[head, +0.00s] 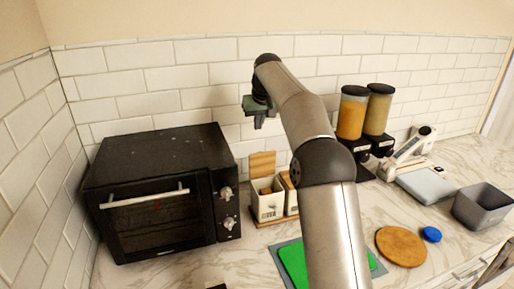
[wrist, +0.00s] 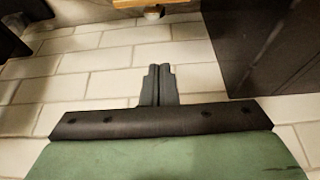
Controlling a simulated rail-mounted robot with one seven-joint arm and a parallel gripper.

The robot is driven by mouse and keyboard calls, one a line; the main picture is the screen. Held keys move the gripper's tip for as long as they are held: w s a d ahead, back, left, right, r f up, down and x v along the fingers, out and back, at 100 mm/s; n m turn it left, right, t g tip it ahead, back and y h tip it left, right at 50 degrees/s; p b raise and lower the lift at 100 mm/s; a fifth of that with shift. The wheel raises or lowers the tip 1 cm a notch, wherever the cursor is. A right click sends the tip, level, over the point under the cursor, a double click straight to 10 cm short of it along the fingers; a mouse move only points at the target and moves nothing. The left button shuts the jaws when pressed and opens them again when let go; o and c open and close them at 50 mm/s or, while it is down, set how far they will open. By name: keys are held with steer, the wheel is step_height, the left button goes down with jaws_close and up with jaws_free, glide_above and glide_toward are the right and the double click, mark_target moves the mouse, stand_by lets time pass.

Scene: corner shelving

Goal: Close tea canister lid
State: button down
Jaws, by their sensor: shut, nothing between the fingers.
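A white canister (head: 268,205) stands on a wooden tray right of the black oven. Its wooden lid (head: 262,164) stands raised at the back, so it is open. A second white canister (head: 290,196) beside it is partly hidden by my arm. I cannot read the labels to tell which one is tea. My gripper (head: 259,122) is up near the tiled wall, above and apart from the raised lid. In the wrist view its fingers (wrist: 158,85) are pressed together and empty. A wooden piece (wrist: 140,4) shows at that view's top edge; I cannot tell which part it is.
The black oven (head: 160,195) stands close on the left. Two dispensers (head: 352,113) stand right of my arm. A green board (head: 293,262), a round wooden board (head: 401,246), a blue lid (head: 431,234) and a grey bin (head: 484,206) lie in front and right.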

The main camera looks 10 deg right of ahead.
mark_target(261, 162)
step_height(261, 162, down, 10)
steer(key=w+p, duration=0.1)
steer(key=shift+d+r, duration=0.15)
steer(key=shift+r, duration=0.05)
stand_by(0.7)
steer(key=shift+f, duration=0.1)
